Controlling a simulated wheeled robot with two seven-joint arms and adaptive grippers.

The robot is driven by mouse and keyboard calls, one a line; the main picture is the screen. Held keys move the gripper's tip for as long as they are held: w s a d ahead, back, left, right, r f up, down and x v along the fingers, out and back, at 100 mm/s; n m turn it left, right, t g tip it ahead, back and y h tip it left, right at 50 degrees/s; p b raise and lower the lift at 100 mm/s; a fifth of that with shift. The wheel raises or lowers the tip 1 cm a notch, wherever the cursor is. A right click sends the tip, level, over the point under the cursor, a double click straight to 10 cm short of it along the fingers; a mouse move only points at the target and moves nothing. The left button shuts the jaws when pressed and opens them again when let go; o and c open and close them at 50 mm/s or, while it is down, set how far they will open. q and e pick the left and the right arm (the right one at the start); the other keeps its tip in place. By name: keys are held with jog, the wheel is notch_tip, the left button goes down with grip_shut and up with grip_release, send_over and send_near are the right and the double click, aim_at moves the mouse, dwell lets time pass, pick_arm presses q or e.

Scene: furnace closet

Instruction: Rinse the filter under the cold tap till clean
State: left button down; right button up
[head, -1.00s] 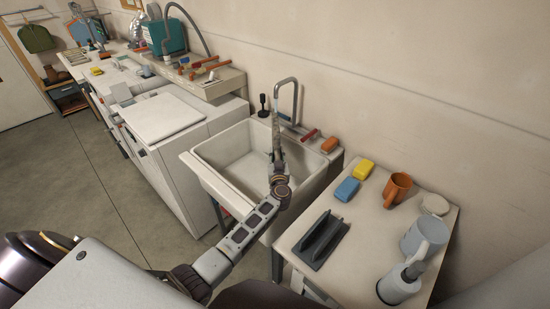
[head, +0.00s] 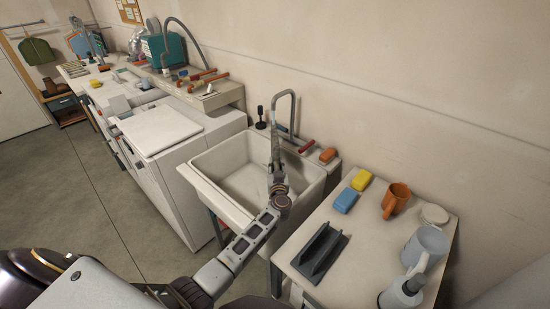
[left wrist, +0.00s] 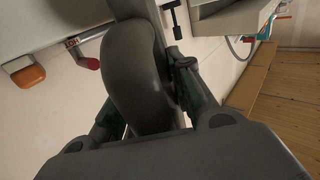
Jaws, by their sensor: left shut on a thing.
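A grey gooseneck tap (head: 293,108) stands behind the white sink (head: 200,178). A blue handle (head: 282,128) shows beside its base, partly behind my gripper, and a red handle (head: 307,146) is to the right. My left gripper (head: 276,138) reaches over the sink to the tap. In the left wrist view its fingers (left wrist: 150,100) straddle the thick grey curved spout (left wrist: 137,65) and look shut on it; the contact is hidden. The red handle also shows there (left wrist: 85,60). I cannot make out a filter or running water. My right gripper is out of view.
An orange block (head: 327,155) lies on the sink's back ledge, with a black plunger-like thing (head: 261,118) to the left. The right-hand table (head: 372,238) holds blue and yellow sponges, an orange mug, a grey rack and pale jugs. A white counter (head: 160,130) is left.

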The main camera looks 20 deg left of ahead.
pick_arm(q)
jog(key=shift+d+r+p, duration=0.1)
jog(key=shift+d+p, duration=0.2)
jog(key=shift+d, duration=0.25)
jog(key=shift+a+p, duration=0.45)
jog(key=shift+a, duration=0.05)
dwell(0.4)
jog(key=shift+a, duration=0.1)
jog(key=shift+s, duration=0.1)
dwell(0.6)
jog(key=s+p, duration=0.4)
jog(key=s, duration=0.3)
jog(key=shift+s+a+p, duration=0.3)
jog(key=shift+s+p, duration=0.05)
jog(key=shift+s, duration=0.05)
dwell(0.7)
dwell(0.4)
